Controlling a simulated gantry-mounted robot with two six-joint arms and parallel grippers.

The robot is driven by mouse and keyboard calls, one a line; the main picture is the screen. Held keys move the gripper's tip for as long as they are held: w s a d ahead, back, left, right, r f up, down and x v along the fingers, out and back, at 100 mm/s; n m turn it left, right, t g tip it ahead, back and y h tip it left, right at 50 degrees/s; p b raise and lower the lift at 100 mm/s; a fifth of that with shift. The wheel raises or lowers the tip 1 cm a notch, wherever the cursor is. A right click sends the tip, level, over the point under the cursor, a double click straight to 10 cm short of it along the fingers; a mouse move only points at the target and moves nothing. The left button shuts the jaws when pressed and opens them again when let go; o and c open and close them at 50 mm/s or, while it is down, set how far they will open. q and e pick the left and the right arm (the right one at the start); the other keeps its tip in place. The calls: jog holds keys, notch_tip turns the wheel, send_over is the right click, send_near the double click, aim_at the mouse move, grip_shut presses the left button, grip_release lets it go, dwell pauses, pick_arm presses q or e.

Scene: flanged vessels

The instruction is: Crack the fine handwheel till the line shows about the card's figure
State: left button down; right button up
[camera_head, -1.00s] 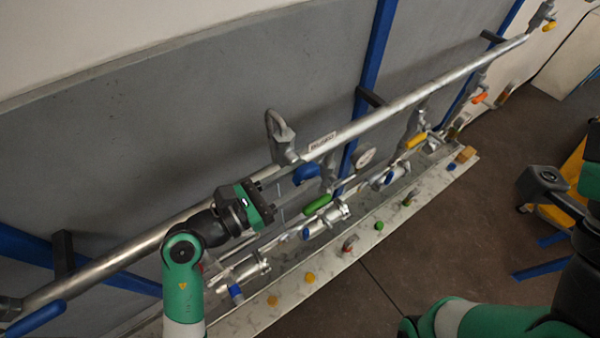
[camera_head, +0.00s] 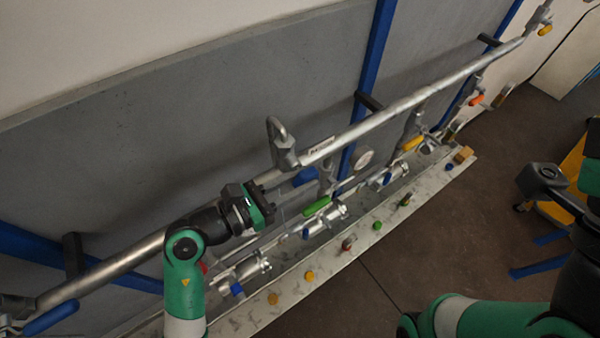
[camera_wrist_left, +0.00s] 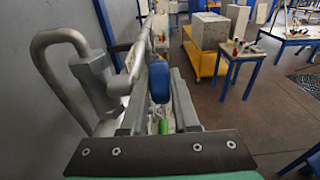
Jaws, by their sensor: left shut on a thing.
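My left gripper (camera_head: 285,184) reaches in at the large silver pipe. In the left wrist view its two grey fingers (camera_wrist_left: 158,105) stand on either side of a blue handle (camera_wrist_left: 159,82) and are shut on it. The blue handle also shows in the head view (camera_head: 305,177), just beyond the fingertips. A round white-faced gauge (camera_head: 364,158) sits further along the line; its reading is too small to read. A small white label (camera_head: 321,146) is on the pipe, also unreadable. I cannot tell which part is the fine handwheel. My right gripper does not show; only green and dark arm parts are visible at right.
A green lever (camera_head: 317,206) and a yellow lever (camera_head: 414,142) lie along the lower pipework. A grey hooked fitting (camera_head: 281,143) rises beside the gripper. A pale ledge (camera_head: 330,262) carries several coloured knobs.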

pick_arm(q)
jog(key=shift+r+g+y+p, duration=0.5)
jog(key=shift+r+y+p, duration=0.1)
jog(key=shift+p, duration=0.45)
jog(key=shift+w+d+f+g+y+p, duration=0.1)
jog(key=shift+w+d+g+y+p, duration=0.05)
jog(key=shift+g+y+p, duration=0.45)
jog(key=g+y, duration=0.3)
jog(key=y, duration=0.1)
jog(key=shift+w+d, duration=0.15)
jog(key=shift+d, duration=0.15)
jog(key=shift+w+d+g+y, duration=0.1)
jog(key=shift+g+y, duration=0.8)
jog(key=shift+y, duration=0.5)
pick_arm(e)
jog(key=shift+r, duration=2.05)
pick_arm(q)
jog(key=c, duration=0.9)
grip_release()
jog(key=shift+c, duration=0.2)
